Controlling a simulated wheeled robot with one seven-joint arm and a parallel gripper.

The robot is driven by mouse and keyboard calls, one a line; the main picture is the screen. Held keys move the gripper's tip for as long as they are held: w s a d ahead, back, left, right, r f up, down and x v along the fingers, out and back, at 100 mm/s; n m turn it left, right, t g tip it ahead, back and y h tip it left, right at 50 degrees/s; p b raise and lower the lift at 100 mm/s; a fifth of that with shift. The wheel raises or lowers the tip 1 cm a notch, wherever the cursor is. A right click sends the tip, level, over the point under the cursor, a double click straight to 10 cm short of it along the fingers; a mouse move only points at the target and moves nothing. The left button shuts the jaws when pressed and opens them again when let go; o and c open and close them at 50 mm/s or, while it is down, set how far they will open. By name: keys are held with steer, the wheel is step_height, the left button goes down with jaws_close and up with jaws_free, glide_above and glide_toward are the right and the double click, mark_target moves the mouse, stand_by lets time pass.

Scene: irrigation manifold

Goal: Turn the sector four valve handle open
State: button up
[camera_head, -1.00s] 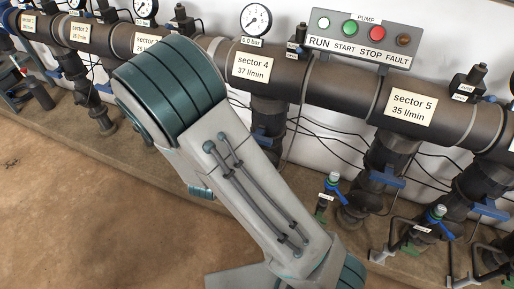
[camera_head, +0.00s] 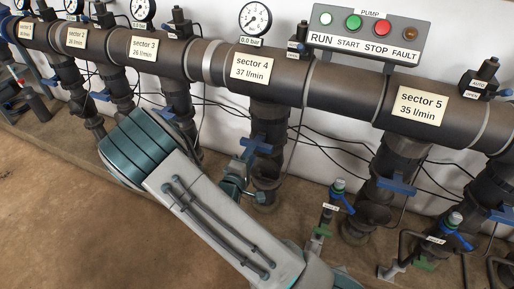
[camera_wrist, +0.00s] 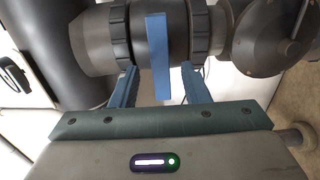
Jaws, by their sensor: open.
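The sector 4 label (camera_head: 254,66) sits on the big dark pipe, reading 37 l/min. Below it, the blue sector four valve handle (camera_head: 257,146) lies crosswise to its dark drop pipe. My gripper (camera_head: 243,163) is at this handle, partly hidden by my arm. In the wrist view the blue handle (camera_wrist: 158,60) stands between the two spread blue fingers of my gripper (camera_wrist: 159,72). Gaps show on both sides, and I see no contact.
Neighbouring drop pipes carry blue handles, such as sector 5's (camera_head: 397,184). Small blue-handled taps (camera_head: 340,194) stand at lower right. Thin black cables hang along the white wall. A pump panel (camera_head: 366,34) and a gauge (camera_head: 255,19) are above. Bare floor (camera_head: 60,215) is open at left.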

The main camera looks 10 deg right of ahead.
mark_target(258, 143)
steer(key=x, duration=0.5)
steer(key=shift+b, duration=0.35)
